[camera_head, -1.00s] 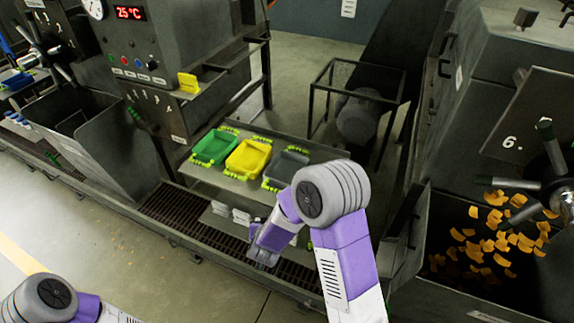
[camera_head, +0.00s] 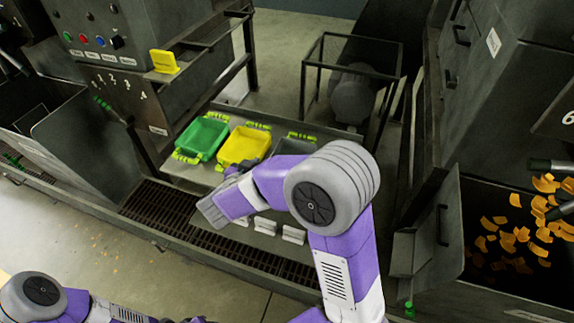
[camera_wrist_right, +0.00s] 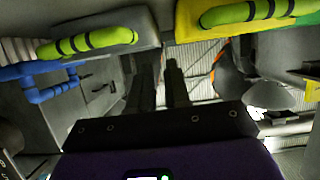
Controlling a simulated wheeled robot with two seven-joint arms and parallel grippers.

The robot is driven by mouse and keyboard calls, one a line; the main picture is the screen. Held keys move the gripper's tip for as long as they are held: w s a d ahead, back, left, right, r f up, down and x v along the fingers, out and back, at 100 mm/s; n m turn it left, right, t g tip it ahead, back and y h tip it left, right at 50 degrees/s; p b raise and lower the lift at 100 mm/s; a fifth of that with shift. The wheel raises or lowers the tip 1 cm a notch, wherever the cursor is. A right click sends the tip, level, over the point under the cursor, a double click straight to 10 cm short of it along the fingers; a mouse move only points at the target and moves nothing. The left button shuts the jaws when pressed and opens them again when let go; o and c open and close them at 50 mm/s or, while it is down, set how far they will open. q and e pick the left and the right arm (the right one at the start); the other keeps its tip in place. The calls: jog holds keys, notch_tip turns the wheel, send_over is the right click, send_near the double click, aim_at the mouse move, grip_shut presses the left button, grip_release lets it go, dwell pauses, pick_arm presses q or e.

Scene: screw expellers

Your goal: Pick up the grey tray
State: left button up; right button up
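The grey tray (camera_head: 293,147) lies on the shelf at the right end of a row of trays, partly hidden behind my right arm in the head view. In the right wrist view its grey wall (camera_wrist_right: 105,22) is at the upper left, with a yellow-green handle (camera_wrist_right: 88,42) facing me. My right gripper (camera_wrist_right: 161,64) shows two dark fingers with a gap between them and nothing held. It is apart from the tray handle, to the right of it in that view. In the head view the right gripper is hard to make out. My left gripper is out of view.
The yellow tray (camera_head: 244,147) and green tray (camera_head: 203,138) stand left of the grey one. White blocks (camera_head: 293,234) sit on a lower ledge. A black frame (camera_head: 352,62) stands behind, and a bin of orange chips (camera_head: 515,235) is at the right.

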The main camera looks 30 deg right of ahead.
jog(key=shift+w+d+f, duration=0.1)
jog(key=shift+w+f, duration=0.2)
jog(key=shift+f, duration=0.15)
jog(key=shift+w+d+f+b, duration=0.15)
jog(key=shift+w+d+b, duration=0.15)
jog(key=shift+d, duration=0.35)
jog(key=b+x, duration=0.2)
jog(key=x, duration=0.3)
jog(key=shift+d+f, duration=0.15)
jog(key=shift+d, duration=0.15)
grip_shut()
